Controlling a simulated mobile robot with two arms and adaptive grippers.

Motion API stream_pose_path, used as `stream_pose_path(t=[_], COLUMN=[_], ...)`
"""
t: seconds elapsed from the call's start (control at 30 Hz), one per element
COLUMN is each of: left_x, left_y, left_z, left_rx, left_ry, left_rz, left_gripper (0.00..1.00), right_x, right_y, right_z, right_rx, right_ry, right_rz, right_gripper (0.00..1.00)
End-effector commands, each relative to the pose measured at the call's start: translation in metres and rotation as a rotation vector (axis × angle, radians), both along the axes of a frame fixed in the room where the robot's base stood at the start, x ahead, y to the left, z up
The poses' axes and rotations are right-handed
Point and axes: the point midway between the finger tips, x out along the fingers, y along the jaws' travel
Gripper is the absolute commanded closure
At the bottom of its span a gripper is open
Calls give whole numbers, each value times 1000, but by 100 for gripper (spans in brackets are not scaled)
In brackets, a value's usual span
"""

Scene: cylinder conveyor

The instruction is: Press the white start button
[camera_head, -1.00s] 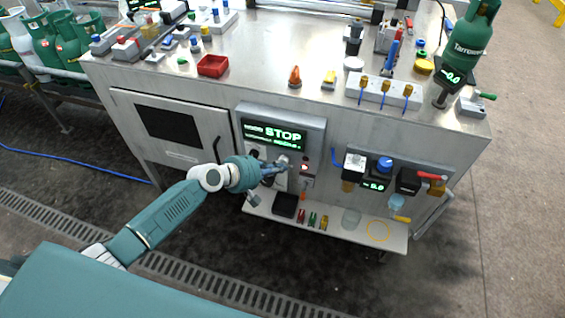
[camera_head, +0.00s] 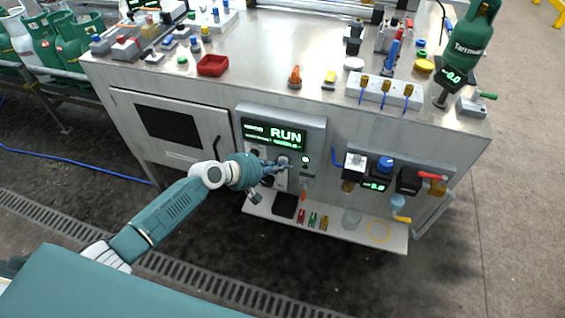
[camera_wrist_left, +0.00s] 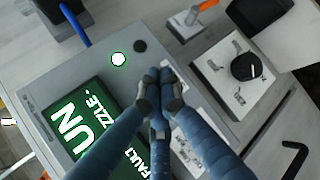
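The grey control panel (camera_head: 316,130) is on the front of the steel bench. Its green display (camera_head: 274,136) reads RUN and also shows in the wrist view (camera_wrist_left: 90,130). Beside the display a round lamp (camera_head: 305,159) glows white-green; it also shows in the wrist view (camera_wrist_left: 118,59) next to a dark round one (camera_wrist_left: 140,46). My left gripper (camera_head: 284,167) is at the panel below the display. In the wrist view its fingers (camera_wrist_left: 160,80) are together and empty, over the panel face. I cannot pick out the white start button; the fingers cover part of the panel. My right gripper is not in view.
A knob (camera_wrist_left: 246,67) on a white plate lies right of the fingers in the wrist view. A lower shelf (camera_head: 338,228) juts out beneath the panel. A regulator block (camera_head: 380,178) stands to the right. The floor in front is clear.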

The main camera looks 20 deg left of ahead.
Motion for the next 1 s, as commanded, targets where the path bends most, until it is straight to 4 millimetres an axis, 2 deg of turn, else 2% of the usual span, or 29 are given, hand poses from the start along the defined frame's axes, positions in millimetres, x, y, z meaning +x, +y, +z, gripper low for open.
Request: stream_pose_path(t=[0.3,0.67,1.0], left_x=[0,-16,-18], left_y=[0,1,1], left_z=[2,2,1], left_rx=[-1,-1,0], left_ry=[-3,-2,-1], left_rz=[1,1,1], left_gripper=[100,100,100], right_x=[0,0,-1], right_y=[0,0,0], right_z=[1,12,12], right_rx=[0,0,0], right_ry=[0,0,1], right_rz=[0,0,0], right_gripper=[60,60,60])
